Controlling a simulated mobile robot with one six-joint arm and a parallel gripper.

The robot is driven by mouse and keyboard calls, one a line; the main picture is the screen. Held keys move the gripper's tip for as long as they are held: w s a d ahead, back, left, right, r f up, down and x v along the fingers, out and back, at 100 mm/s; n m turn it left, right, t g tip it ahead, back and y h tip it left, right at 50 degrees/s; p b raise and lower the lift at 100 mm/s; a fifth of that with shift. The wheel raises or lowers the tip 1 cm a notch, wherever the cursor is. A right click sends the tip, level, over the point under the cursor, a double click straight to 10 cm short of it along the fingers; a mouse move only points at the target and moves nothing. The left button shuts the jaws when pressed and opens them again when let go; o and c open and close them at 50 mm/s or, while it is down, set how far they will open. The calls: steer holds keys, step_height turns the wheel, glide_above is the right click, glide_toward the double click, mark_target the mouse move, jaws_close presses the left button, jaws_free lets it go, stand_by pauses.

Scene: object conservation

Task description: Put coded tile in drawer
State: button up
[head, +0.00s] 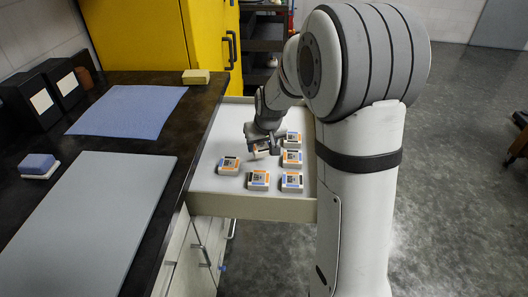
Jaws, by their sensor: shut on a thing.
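The open drawer (250,207) extends from the dark counter, with a pale floor. Several orange, white and blue coded tiles lie in it: one at left (229,165), one at front middle (258,180), one at front right (292,181), and others behind along the right side (292,159). My gripper (261,148) points down inside the drawer, behind the front middle tile. It is shut on a coded tile, mostly hidden by the fingers. I cannot tell whether the held tile touches the drawer floor.
The dark counter at left carries a grey board (80,220), a blue cloth (130,110), black boxes (62,83), a blue-and-white block (38,166) and a beige block (195,77). A yellow cabinet (160,35) stands behind. The drawer's back left floor looks clear.

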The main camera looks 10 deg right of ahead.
mark_target(263, 149)
steer(key=shift+f, duration=1.75)
steer(key=shift+f+b, duration=0.15)
steer(key=shift+b, duration=0.25)
steer(key=o, duration=1.1)
steer(key=p+v, duration=0.2)
steer(key=v, duration=0.9)
steer(key=s+g, duration=0.1)
steer(key=s, duration=0.6)
steer(key=s+r, duration=0.1)
steer(key=s, duration=0.7)
steer(key=s+m+g, duration=0.1)
steer(key=s, duration=0.7)
steer(key=shift+s+r+g, duration=0.15)
steer(key=shift+r+g, duration=0.1)
steer(key=shift+g, duration=0.05)
